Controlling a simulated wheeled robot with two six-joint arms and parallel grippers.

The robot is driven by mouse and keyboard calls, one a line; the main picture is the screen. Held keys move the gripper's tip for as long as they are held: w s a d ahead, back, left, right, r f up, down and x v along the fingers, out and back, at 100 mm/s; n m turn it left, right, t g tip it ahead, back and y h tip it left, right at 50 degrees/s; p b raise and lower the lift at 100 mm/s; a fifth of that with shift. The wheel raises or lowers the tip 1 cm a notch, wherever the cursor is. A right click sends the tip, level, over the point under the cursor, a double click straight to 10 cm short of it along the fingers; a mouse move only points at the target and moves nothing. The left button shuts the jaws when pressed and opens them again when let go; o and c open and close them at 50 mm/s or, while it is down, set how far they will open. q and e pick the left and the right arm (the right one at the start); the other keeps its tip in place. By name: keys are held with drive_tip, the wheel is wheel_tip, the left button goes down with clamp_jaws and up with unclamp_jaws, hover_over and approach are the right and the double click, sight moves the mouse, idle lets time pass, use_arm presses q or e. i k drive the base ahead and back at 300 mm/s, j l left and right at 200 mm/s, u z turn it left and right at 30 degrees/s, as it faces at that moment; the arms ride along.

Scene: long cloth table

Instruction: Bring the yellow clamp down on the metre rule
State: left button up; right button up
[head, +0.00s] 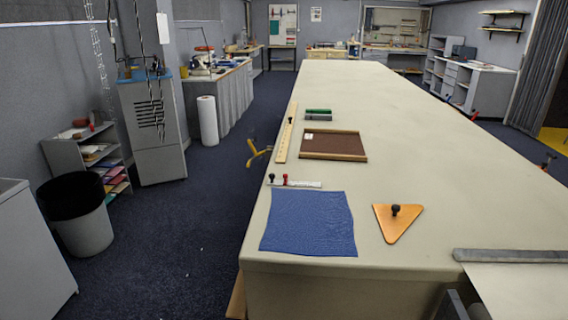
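The yellow clamp (258,153) is at the left edge of the long table, beside the near part of the metre rule. Its arm sticks out to the left over the floor, apart from the rule's top face. The metre rule (284,140) is a pale wooden strip lying along the left edge, with a dark knob (290,120) on it. Neither of my grippers shows in the head view.
On the long table (400,150) are a brown framed board (333,145), green and grey blocks (318,112), a short scale with red and black knobs (300,184), a blue cloth (308,222) and an orange triangle (398,224). A grey bar (510,256) lies near right.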

sight(257, 154)
drive_tip(key=i+j+z, duration=0.3)
drive_tip(key=j+z, duration=0.35)
drive_tip(key=i+j+z, duration=0.15)
drive_tip(key=j+z, duration=0.8)
drive_tip(key=j, duration=0.2)
drive_tip(key=i, duration=0.05)
